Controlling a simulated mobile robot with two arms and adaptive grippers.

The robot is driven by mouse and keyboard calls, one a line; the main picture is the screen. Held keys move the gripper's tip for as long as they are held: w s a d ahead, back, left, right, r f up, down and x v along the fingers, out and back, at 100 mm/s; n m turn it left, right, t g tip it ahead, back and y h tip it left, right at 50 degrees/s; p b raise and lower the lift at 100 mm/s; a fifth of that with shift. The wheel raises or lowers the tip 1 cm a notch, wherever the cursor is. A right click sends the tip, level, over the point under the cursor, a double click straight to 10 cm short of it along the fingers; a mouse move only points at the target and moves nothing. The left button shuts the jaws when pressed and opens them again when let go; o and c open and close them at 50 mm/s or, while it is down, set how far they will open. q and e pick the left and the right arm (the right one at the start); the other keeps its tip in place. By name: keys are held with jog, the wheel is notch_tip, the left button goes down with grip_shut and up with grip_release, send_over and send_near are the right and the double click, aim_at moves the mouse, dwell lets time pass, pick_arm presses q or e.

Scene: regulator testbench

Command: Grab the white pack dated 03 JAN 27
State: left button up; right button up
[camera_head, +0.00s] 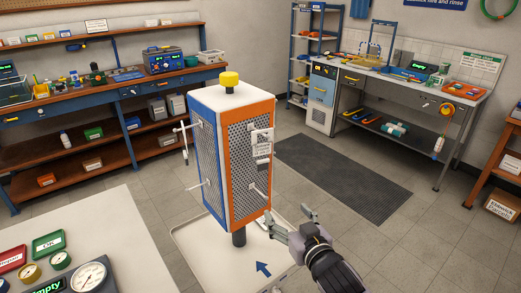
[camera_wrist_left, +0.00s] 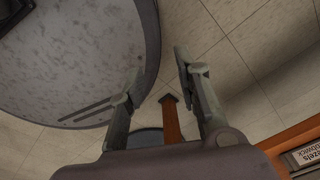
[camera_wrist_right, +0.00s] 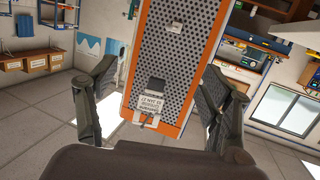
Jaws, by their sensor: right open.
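A white pack (camera_head: 262,143) with dark print hangs high on the orange-framed perforated face of the display tower (camera_head: 238,170). What looks like the same pack (camera_wrist_right: 152,102) shows in the right wrist view, between my fingers but beyond them. Its date is too small to read. My right gripper (camera_head: 291,224) is open and empty, in front of the tower's lower part and below the pack in the head view. It also shows in the right wrist view (camera_wrist_right: 158,85). My left gripper (camera_wrist_left: 158,82) is open and empty over the floor in the left wrist view; the head view does not show it.
Bare hooks (camera_head: 258,190) stick out of the tower's faces, and a yellow knob (camera_head: 229,79) tops it. The tower stands on a white base (camera_head: 195,245). A white table with gauges (camera_head: 88,276) is at the lower left. The floor mat (camera_head: 340,180) behind is clear.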

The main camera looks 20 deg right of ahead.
jog(key=t, duration=0.2)
send_near(264, 152)
jog(key=shift+y, duration=0.3)
jog(key=w+p, duration=0.3)
jog(key=w, duration=0.2)
jog(key=shift+w+d+p, duration=0.1)
jog(key=shift+p, duration=0.2)
jog(key=shift+w+f, duration=0.1)
jog(key=shift+w, duration=0.4)
jog(key=w, duration=0.1)
jog(key=w+p, duration=0.1)
jog(key=w, duration=0.1)
jog(key=w+p, duration=0.1)
jog(key=shift+w+a, duration=0.2)
jog(key=shift+a, duration=0.05)
jog(key=shift+w, duration=0.4)
pick_arm(q)
notch_tip(264, 152, up, 6)
jog(key=shift+w+d+r, duration=0.2)
jog(key=shift+w+d, duration=0.15)
jog(key=shift+d, duration=0.05)
pick_arm(e)
jog(key=shift+c, duration=0.3)
pick_arm(q)
jog(key=shift+d, duration=0.1)
pick_arm(e)
jog(key=c, duration=1.2)
